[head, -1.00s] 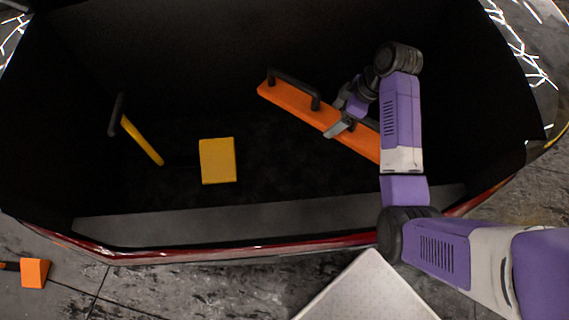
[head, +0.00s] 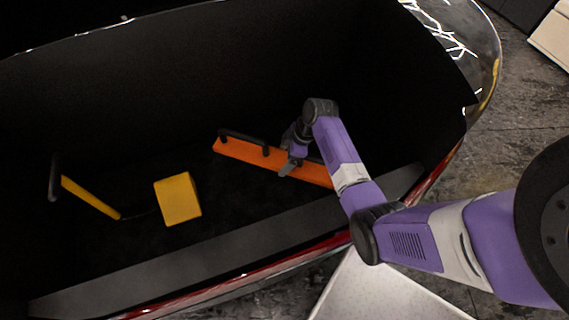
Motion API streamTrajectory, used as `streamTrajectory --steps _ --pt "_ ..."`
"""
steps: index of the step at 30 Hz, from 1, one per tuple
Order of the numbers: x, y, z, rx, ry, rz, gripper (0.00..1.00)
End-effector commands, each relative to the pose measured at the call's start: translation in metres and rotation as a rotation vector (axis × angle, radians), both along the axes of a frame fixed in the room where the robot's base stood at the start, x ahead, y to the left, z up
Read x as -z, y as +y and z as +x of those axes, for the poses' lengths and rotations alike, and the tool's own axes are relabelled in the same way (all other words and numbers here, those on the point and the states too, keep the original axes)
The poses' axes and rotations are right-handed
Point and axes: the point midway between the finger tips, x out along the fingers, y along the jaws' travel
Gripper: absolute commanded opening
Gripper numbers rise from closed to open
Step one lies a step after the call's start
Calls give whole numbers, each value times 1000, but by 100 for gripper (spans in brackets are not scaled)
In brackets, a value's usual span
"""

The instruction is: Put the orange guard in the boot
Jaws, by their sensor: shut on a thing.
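The orange guard (head: 239,150) is a long flat orange bar with dark handles on its top. It is inside the dark boot (head: 200,257), towards the right side, slanting down to the right. My gripper (head: 289,169) is shut on the guard near its middle. My arm reaches in over the boot's sill from the right and hides part of the guard's right end. I cannot tell whether the guard touches the boot floor.
A yellow block (head: 178,199) lies on the boot floor left of the guard. A yellow-handled tool (head: 90,198) with a dark end lies further left. A pale panel (head: 385,290) stands outside, below the sill. Dark boot floor is clear between the block and guard.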

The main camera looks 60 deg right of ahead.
Motion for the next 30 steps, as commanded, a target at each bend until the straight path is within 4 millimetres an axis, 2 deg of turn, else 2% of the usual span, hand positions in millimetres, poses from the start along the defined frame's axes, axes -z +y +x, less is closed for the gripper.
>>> streamTrajectory --steps 10,21,22,24,30 --pt "35 -1 1 1 -3 0 12" --pt "40 -1 1 1 -3 -1 12" --pt "41 0 0 0 0 0 87" --pt "40 0 0 0 0 0 100" --pt "40 0 0 0 0 0 100"
